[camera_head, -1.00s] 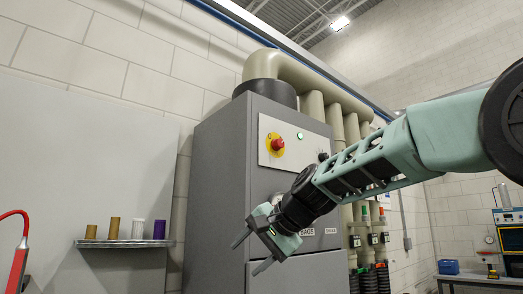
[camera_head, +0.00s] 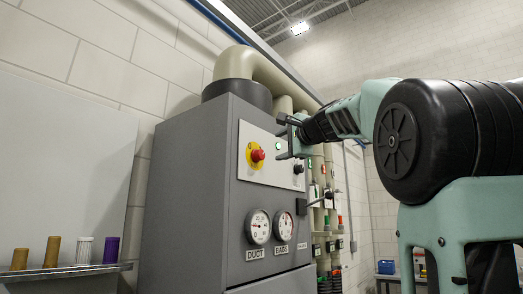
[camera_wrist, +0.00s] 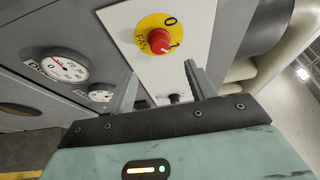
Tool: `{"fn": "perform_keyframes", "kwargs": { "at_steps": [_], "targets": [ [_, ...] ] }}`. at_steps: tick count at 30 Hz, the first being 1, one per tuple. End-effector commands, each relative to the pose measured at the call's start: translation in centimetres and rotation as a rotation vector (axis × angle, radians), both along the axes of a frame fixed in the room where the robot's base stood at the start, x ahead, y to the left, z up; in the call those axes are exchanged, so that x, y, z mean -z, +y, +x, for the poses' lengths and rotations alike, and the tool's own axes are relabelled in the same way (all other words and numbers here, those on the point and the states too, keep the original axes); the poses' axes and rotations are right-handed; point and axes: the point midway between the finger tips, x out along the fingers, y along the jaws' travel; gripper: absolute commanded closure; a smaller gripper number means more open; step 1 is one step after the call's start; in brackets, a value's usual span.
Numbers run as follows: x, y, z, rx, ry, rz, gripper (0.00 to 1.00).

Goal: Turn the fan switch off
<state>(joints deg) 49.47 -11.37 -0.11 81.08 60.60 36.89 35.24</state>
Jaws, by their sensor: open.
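The fan switch is a red knob (camera_head: 257,156) on a round yellow plate on the grey cabinet's light panel. In the wrist view the red knob (camera_wrist: 159,41) shows in front of my gripper, with "0", "1" and "FAN" on its yellow plate (camera_wrist: 150,22). A small pale mark on the knob seems to face the "1". My gripper (camera_head: 281,138) is open and empty, to the right of the knob in the head view. In the wrist view its fingers (camera_wrist: 160,75) stand apart, with the knob beyond the gap between them. I see no contact.
Below the panel are two round gauges, DUCT (camera_head: 258,227) and BAGS (camera_head: 284,226). Pipes run along the cabinet's right side. A shelf (camera_head: 70,271) with several small cylinders is at lower left.

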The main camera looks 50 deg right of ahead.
Motion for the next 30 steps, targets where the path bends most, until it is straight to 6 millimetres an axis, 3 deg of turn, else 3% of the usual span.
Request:
{"fn": "perform_keyframes", "kwargs": {
  "at_steps": [9, 15, 21, 30],
  "targets": [
    [-0.4, -2.2, 6.4, -0.001, 0.003, 0.002, 0.45],
    [-0.2, -3.0, 9.4, -0.001, 0.002, 0.002, 0.45],
    [-0.1, -3.5, 10.7, 0.000, 0.001, -0.001, 0.45],
    [0.0, -3.5, 10.8, -0.001, 0.001, -0.001, 0.45]
  ]
}}
